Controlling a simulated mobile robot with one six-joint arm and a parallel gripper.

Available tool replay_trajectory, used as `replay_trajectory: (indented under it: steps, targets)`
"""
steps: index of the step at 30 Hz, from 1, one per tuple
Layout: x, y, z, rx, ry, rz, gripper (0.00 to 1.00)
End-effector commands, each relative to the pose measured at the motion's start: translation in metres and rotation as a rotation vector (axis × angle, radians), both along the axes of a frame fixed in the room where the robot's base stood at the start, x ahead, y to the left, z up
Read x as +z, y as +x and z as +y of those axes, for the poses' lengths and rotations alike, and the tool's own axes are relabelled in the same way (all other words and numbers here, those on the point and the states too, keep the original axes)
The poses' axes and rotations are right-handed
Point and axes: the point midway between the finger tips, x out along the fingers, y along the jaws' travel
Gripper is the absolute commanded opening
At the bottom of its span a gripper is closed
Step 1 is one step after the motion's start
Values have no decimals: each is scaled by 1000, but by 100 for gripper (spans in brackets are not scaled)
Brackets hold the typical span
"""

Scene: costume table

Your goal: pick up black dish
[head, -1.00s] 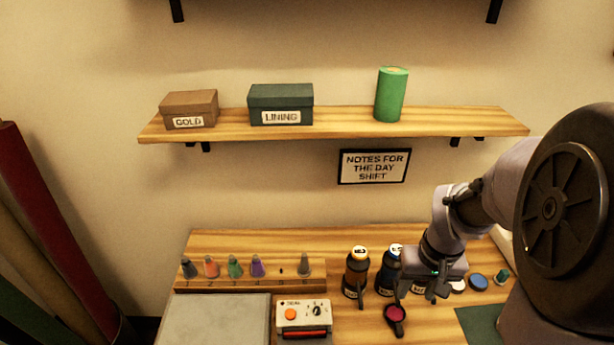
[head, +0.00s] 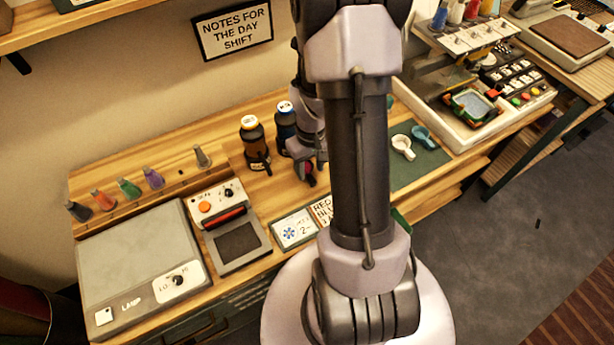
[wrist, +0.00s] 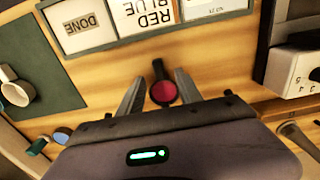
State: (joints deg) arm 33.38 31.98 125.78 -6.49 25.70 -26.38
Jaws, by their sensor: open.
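The black dish (wrist: 162,93) is small and round with a short handle and dark red contents. In the wrist view it lies on the wooden table between the two fingers of my gripper (wrist: 159,74). The gripper is open, with one finger on each side of the dish. Whether the fingers touch it I cannot tell. In the head view the dish (head: 308,179) shows just below my gripper, partly hidden by my arm.
A card tray (head: 293,228) lies in front. Pale and blue dishes (head: 424,138) rest on a green mat to the right. A red-handled device (head: 225,217) and grey lamp box (head: 140,262) are at left.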

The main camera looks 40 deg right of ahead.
Motion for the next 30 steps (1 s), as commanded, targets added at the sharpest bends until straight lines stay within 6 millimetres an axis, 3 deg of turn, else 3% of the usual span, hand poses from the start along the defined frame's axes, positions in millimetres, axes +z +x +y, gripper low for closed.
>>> replay_trajectory:
  steps: [1, 4, 11, 17, 30]
  targets:
    - [-16, 2, -1, 0, 2, 3, 42]
    - [-36, 3, -2, 0, 2, 3, 42]
    - [-36, 3, -2, 1, 0, 0, 40]
    - [-36, 3, -2, 0, 0, 0, 1]
    - [-32, 5, -2, 0, 0, 0, 0]
